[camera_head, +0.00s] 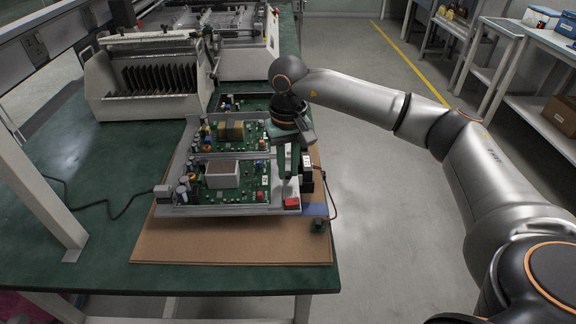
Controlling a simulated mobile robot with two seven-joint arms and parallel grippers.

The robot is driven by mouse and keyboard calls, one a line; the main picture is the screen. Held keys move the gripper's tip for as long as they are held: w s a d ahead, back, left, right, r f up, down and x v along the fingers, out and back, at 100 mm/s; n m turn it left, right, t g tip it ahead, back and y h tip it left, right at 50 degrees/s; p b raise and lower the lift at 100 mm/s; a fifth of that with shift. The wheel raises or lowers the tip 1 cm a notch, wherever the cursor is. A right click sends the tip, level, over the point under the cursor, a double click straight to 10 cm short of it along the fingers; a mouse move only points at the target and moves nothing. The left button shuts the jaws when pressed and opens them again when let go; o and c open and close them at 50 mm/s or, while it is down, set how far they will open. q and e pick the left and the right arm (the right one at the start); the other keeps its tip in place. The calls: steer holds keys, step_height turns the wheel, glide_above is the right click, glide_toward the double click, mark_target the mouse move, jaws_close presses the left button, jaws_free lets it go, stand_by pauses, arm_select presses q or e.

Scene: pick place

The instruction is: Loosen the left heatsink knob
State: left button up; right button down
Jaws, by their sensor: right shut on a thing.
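An electronics unit with two green circuit boards lies on a brown sheet: the rear board (230,132) and the front board (220,181), which carries a white-framed block (222,174). My right gripper (291,178) points down at the unit's right edge. It is shut on a small part there, largely hidden by the fingers. I cannot make out the left heatsink knob at this size. A black block (307,173) with a red and black cable sits just right of the gripper, and a red part (292,202) lies in front of it. My left gripper is not in view.
The brown sheet (230,250) lies on a green table (100,240), with bare room at its front. A white slotted rack (150,82) stands behind the unit. A dark cable runs left from the unit. Open floor lies right of the table.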

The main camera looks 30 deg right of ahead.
mark_target(288, 173)
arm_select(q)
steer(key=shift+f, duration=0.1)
arm_select(e)
steer(key=shift+s+f, duration=0.1)
steer(key=c, duration=0.8)
jaws_free()
steer(key=shift+o, duration=0.2)
steer(key=shift+r, duration=0.2)
arm_select(q)
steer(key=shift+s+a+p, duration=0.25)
steer(key=shift+p, duration=0.15)
arm_select(e)
step_height(288, 173, up, 12)
steer(key=shift+r, duration=0.15)
